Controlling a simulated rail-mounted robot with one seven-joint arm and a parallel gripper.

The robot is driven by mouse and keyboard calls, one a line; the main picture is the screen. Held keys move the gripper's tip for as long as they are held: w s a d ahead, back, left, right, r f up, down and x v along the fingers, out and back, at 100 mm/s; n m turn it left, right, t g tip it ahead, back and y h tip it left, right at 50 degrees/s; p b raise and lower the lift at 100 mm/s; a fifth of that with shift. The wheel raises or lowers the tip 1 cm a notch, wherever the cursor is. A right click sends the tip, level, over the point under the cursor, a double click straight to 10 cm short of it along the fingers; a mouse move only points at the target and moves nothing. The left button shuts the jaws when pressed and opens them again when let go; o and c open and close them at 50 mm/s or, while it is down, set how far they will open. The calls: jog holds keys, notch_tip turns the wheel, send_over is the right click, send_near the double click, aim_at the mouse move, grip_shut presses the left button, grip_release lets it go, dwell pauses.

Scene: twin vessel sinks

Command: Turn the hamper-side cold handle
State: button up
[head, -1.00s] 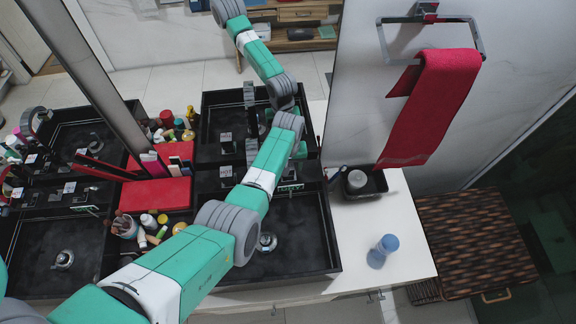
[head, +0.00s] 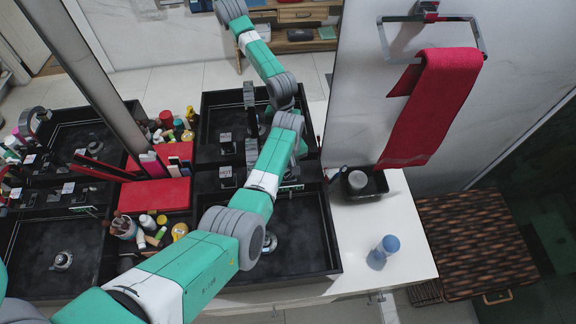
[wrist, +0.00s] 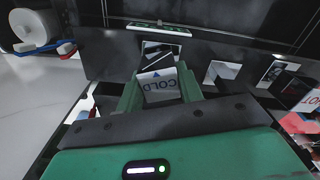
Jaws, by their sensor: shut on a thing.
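The cold handle (wrist: 161,86) shows in the wrist view as a block with a white COLD label and a blue arrow. The label looks upside down and tilted. My gripper (wrist: 160,92) has one green finger on each side of the handle and is shut on it. In the head view my wrist covers the handle and the fingers, at the back edge of the hamper-side sink (head: 327,225). The HOT label (wrist: 312,98) is at the right edge of the wrist view. A similar label (head: 226,171) shows left of my arm in the head view.
The woven hamper (head: 478,240) is farther right. Bottles and a red box (head: 155,194) fill the space between the sinks. A mirror stands behind.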

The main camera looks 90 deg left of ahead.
jog(key=o, duration=1)
notch_tip(320, 180, up, 8)
jog(key=shift+f+p, duration=0.1)
jog(key=shift+p, duration=0.4)
